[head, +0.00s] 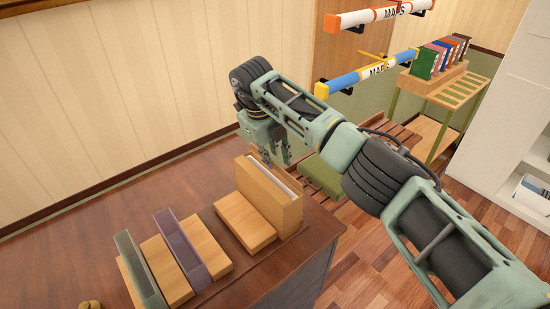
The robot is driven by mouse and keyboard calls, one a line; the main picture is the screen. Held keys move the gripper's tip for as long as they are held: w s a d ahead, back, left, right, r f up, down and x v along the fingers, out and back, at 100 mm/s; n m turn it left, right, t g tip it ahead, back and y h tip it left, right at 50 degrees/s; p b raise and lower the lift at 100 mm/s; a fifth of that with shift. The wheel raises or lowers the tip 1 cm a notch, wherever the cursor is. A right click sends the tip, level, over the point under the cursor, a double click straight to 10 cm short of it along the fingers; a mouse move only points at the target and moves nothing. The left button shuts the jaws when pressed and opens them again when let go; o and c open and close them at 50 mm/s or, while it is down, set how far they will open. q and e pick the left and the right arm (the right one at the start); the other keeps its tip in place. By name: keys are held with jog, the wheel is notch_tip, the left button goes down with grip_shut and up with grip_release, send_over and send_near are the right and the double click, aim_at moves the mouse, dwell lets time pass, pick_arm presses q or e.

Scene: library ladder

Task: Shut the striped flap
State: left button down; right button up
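No part in the head view is clearly the striped flap. The nearest match is a light wood panel with green stripes (458,91), lying about flat on top of a green-legged cart at the upper right; I cannot tell whether it is hinged. My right gripper (277,156) points down over the far edge of the dark wooden desk, well left of the cart. Its fingers look apart, with nothing seen between them. My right arm crosses the view from the lower right and hides part of the floor and cart surroundings. My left gripper is out of view.
On the desk (190,165) stand wooden blocks with translucent dividers (180,248) and a wooden box (268,197). A row of coloured books (440,58) stands on the cart. Two map tubes (365,75) hang on the wall. A white shelf (510,115) stands at right.

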aim_at(275, 166)
jog(key=shift+x, duration=0.85)
jog(key=shift+a+f, duration=0.15)
jog(key=shift+f, duration=0.2)
grip_shut()
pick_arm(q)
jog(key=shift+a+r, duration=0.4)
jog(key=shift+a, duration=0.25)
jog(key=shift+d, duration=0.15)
